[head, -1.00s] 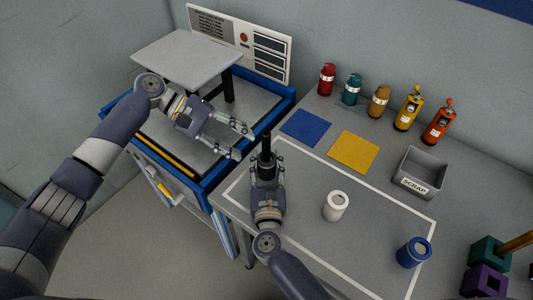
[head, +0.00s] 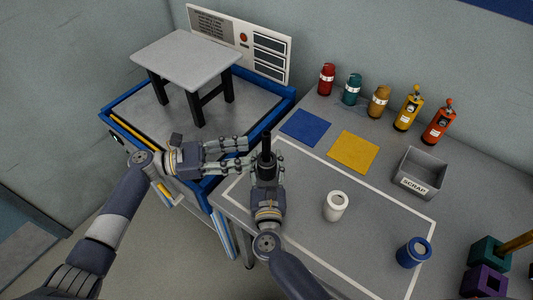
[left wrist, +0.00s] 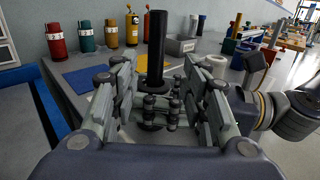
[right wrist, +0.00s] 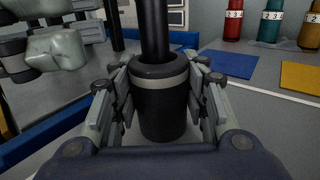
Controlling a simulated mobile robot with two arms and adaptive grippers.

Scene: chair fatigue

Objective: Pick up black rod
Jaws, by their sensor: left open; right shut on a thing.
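The black rod (head: 266,142) stands upright out of a black canister with a grey band (right wrist: 160,105), at the table's left edge. My right gripper (head: 266,166) is shut on the canister, with a finger on each side of it. My left gripper (head: 246,153) is open and level, pointing right at the rod, its fingertips just left of it in the head view. In the left wrist view the rod (left wrist: 157,48) stands ahead between the open fingers; I cannot tell whether they touch it.
A grey stool-like piece (head: 187,58) stands on a blue-edged bench (head: 113,111) at the left. A white cup (head: 336,206) and a blue cup (head: 413,252) stand on the table. Coloured bottles, blue and yellow mats and a scrap box (head: 419,173) lie further back.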

